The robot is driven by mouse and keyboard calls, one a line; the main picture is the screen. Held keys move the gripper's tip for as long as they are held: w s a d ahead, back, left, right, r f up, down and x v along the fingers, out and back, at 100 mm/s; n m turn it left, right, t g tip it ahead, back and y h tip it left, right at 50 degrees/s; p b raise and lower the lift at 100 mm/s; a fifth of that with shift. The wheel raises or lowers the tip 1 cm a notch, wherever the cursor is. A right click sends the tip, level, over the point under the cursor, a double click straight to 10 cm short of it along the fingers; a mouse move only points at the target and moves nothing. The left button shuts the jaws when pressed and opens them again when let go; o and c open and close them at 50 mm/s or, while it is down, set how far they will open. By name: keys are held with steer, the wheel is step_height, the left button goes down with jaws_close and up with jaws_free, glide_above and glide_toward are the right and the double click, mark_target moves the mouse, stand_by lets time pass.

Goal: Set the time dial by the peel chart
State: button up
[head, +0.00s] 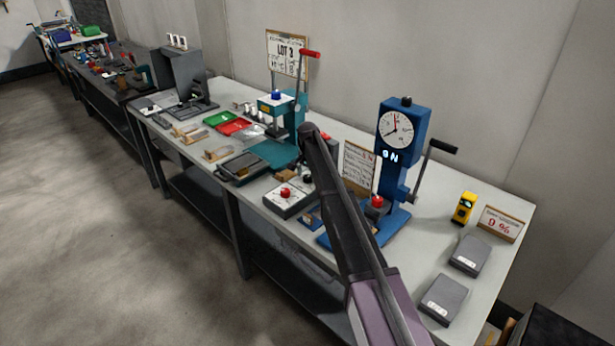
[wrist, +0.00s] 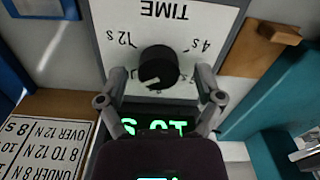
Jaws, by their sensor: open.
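The time dial (wrist: 158,67) is a black round knob on a white panel marked TIME, upside down in the wrist view, with 12 s and 4 s marks. A pale mark on the knob faces the picture's bottom. My gripper (wrist: 161,84) is open, with one finger on each side of the knob; contact is unclear. A green display (wrist: 158,126) below is partly hidden by my gripper. The peel chart (wrist: 50,137) is upside down at lower left, with rows under 8 N, 8 to 12 N and over 12 N. It also stands in the head view (head: 357,168); there my arm hides the dial.
A blue tester (head: 397,175) with a round gauge, a small lit readout and a crank stands right of the chart. A teal press (head: 288,112) with a red-tipped lever stands left of my arm. A control box with a red button (head: 287,198) lies near the bench's front edge.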

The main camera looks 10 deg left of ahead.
mark_target(308, 176)
steer(key=shift+n, duration=0.4)
steer(key=n, duration=0.5)
steer(key=shift+n, duration=0.3)
steer(key=n, duration=0.5)
steer(key=shift+n, duration=0.4)
steer(key=n, duration=0.5)
steer(key=shift+n, duration=0.4)
steer(key=n, duration=0.5)
steer(key=shift+n, duration=0.4)
steer(key=shift+r+p, duration=0.4)
step_height(308, 176, up, 13)
steer(key=p, duration=1.3)
steer(key=s+d+f+m+b, duration=0.2)
steer(key=s+d+m, duration=0.3)
steer(key=s+d, duration=0.4)
steer(key=s+d+f+m+b, duration=0.3)
steer(key=s+d+m, duration=0.2)
steer(key=s+d, duration=0.4)
steer(key=shift+s+d+f, duration=0.15)
steer(key=shift+s+d, duration=0.05)
steer(key=shift+s, duration=1.85)
